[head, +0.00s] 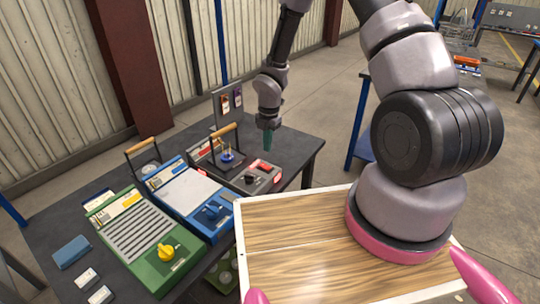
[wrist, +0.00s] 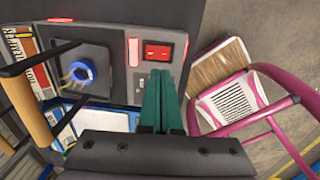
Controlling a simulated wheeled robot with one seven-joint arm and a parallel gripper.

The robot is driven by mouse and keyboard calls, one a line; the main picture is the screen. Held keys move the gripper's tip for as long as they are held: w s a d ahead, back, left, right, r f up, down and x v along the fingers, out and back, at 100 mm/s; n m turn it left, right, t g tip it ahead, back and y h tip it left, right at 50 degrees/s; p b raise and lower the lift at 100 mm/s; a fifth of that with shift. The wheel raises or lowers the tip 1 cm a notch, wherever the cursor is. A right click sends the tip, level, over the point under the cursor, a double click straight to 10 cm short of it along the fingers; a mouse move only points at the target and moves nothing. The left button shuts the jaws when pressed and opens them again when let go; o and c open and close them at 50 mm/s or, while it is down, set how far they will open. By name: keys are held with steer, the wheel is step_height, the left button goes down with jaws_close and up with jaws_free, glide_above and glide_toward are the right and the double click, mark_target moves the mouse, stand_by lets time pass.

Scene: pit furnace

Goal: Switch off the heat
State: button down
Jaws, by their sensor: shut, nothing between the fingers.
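The grey furnace unit (head: 232,176) stands at the right end of the dark table. Its panel has a red switch (head: 263,165) and a dark knob (head: 251,178). My gripper (head: 268,137) has teal fingers, shut and empty, above the panel. In the wrist view the fingertips (wrist: 160,76) appear just short of the switch; contact cannot be told.
A blue unit (head: 190,195) with a blue knob and a green unit (head: 145,240) with a yellow knob stand left of the furnace. A wooden-handled bar (wrist: 34,108) rises close beside my gripper. Small blocks (head: 72,252) lie at the table's left end.

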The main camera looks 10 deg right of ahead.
step_height(320, 180, up, 6)
glide_above(263, 164)
steer(key=s+d, duration=0.2)
steer(key=shift+s+r, duration=0.1)
steer(key=shift+r, duration=0.05)
steer(key=shift+w+a+r+t+y, duration=0.1)
steer(key=shift+w+a+t+y, duration=0.15)
steer(key=shift+a+t+y, duration=0.05)
stand_by(0.3)
steer(key=f, duration=0.9)
steer(key=w+a+f, duration=0.1)
steer(key=f, duration=0.3)
steer(key=shift+f, duration=0.25)
steer(key=shift+w+f, duration=0.1)
steer(key=shift+f, duration=0.1)
steer(key=shift+a, duration=0.1)
